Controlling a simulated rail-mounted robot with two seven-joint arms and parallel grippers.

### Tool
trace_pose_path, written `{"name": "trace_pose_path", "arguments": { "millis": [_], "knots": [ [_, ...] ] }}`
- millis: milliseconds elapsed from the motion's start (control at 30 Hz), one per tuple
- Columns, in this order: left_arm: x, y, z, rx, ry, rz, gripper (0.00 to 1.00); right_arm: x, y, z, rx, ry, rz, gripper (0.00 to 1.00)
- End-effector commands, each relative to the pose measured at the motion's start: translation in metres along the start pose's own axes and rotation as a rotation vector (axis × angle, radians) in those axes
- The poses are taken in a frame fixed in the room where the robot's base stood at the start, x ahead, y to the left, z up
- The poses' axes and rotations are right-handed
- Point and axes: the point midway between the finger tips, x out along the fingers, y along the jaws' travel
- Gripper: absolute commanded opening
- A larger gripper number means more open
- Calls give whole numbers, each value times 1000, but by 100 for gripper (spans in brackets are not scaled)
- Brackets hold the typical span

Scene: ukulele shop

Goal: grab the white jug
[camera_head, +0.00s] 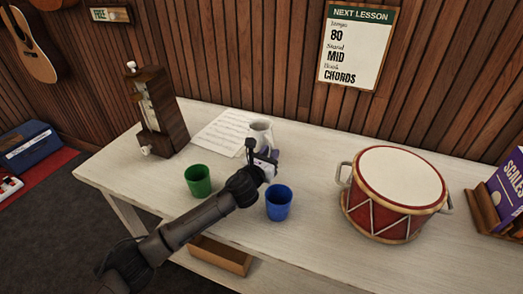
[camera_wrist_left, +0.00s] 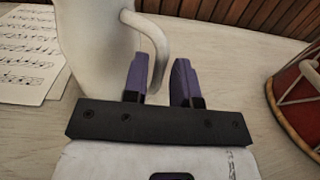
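My left gripper (camera_head: 263,158) is just in front of the jug. Its two purple fingers (camera_wrist_left: 160,80) are apart, and the handle's lower part shows in the gap between them, nearer the left finger. I cannot tell whether they touch it. My right gripper is not in view.
A green cup (camera_head: 198,180) and a blue cup (camera_head: 279,203) stand on either side of my left arm. A red drum (camera_head: 396,190) is to the right. A wooden metronome (camera_head: 160,115) and sheet music (camera_head: 215,131) are to the left. Books (camera_head: 505,190) stand far right.

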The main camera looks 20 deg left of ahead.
Motion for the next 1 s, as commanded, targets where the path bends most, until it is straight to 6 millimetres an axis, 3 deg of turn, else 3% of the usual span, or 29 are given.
{"name": "trace_pose_path", "arguments": {
  "millis": [200,467,767,1000],
  "knots": [
    [17,0,-1,-1,1,1,26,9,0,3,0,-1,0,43],
    [19,0,0,0,1,1,26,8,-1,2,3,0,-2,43],
    [19,0,0,0,1,1,0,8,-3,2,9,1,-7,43],
    [19,0,0,0,1,1,0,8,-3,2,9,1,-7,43]
  ]
}}
